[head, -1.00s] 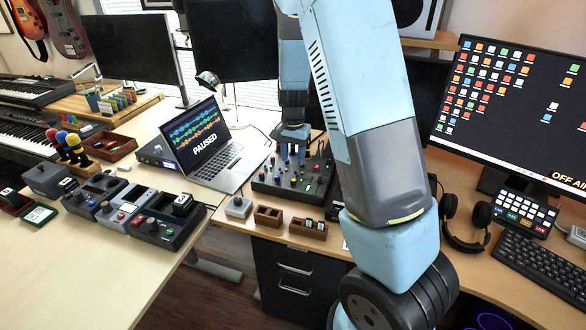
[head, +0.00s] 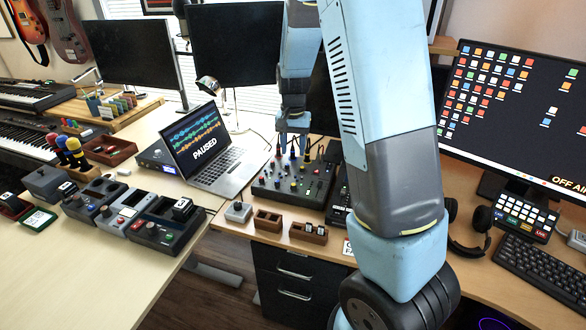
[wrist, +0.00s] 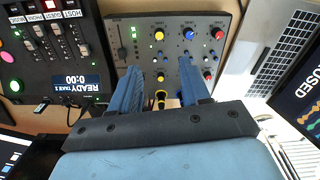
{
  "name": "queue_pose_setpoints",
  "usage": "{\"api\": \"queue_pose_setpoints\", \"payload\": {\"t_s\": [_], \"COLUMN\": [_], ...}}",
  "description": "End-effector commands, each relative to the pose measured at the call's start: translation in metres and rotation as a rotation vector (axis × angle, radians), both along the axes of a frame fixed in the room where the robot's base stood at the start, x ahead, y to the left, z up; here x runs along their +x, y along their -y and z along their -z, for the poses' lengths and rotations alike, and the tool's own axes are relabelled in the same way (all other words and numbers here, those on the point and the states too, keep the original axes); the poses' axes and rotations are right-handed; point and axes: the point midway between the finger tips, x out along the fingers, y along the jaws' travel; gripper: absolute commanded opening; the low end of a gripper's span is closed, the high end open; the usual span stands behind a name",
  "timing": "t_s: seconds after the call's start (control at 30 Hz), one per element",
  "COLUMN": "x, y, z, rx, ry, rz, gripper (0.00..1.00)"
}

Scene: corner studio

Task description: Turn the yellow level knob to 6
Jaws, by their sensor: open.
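The dark mixer panel (head: 318,196) stands on the desk behind the small wooden boxes. In the wrist view the panel (wrist: 118,25) shows yellow, blue and red knobs and a small green digit display (wrist: 134,32), too small to read surely. A yellow knob (wrist: 160,37) sits at the top of its column.
The laptop (head: 208,152) stands left of the mixer. A second fader device (wrist: 62,50) lies on its other side. A grey button box (head: 238,212) and two wooden boxes (head: 268,221) stand in front. The big monitor (head: 510,110) is at right.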

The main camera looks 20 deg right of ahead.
Motion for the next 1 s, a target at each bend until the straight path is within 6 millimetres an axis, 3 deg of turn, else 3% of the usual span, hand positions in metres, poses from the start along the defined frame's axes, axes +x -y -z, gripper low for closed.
{"api": "queue_pose_setpoints", "payload": {"t_s": [0.2, 0.43, 1.0], "x": [-0.001, -0.001, -0.001], "y": [0.001, 0.0, 0.0], "z": [-0.001, 0.011, 0.106], "rx": [0.0, 0.0, 0.0], "ry": [0.001, -0.001, -0.001], "rz": [-0.252, -0.302, -0.299], "gripper": [0.46, 0.46, 0.46]}}
